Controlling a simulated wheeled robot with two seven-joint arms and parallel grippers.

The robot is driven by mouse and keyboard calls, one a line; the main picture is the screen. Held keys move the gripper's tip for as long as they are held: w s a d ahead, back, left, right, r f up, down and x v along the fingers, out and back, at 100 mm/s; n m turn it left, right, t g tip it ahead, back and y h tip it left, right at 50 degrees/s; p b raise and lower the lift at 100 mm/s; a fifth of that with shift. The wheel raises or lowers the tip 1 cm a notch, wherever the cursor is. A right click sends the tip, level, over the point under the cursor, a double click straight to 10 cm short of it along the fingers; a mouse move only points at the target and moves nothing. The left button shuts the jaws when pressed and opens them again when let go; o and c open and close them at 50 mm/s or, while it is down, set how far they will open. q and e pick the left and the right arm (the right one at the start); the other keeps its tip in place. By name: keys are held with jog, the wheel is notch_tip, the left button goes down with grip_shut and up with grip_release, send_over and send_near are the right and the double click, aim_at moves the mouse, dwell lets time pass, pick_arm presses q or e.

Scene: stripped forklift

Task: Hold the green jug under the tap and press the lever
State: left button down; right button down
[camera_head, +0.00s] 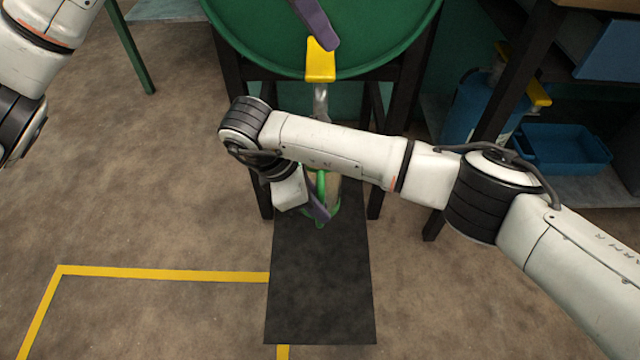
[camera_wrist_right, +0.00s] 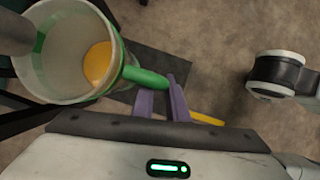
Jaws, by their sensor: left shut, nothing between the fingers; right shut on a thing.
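The green drum (camera_head: 240,30) lies at the top of the head view. Its yellow lever (camera_head: 320,68) sits above the metal tap (camera_head: 320,98). My left gripper (camera_head: 325,42) is shut and empty, its purple fingertips over the lever's upper end; I cannot tell if they touch. My right gripper (camera_head: 319,212) is shut on the handle of the green jug (camera_head: 334,190), which my right arm mostly hides. In the wrist view the jug (camera_wrist_right: 45,60) is pale with a green rim and handle. A round orange-yellow patch shows inside it, and a grey spout end overlaps its mouth.
A dark mat (camera_head: 320,290) lies on the floor below the jug. The drum stands on a dark frame (camera_head: 398,150). At right are a blue container (camera_head: 475,110) and a blue bin (camera_head: 565,150) near a table leg. Yellow floor lines (camera_head: 160,274) run left; that floor is clear.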

jog(key=shift+r, duration=0.1)
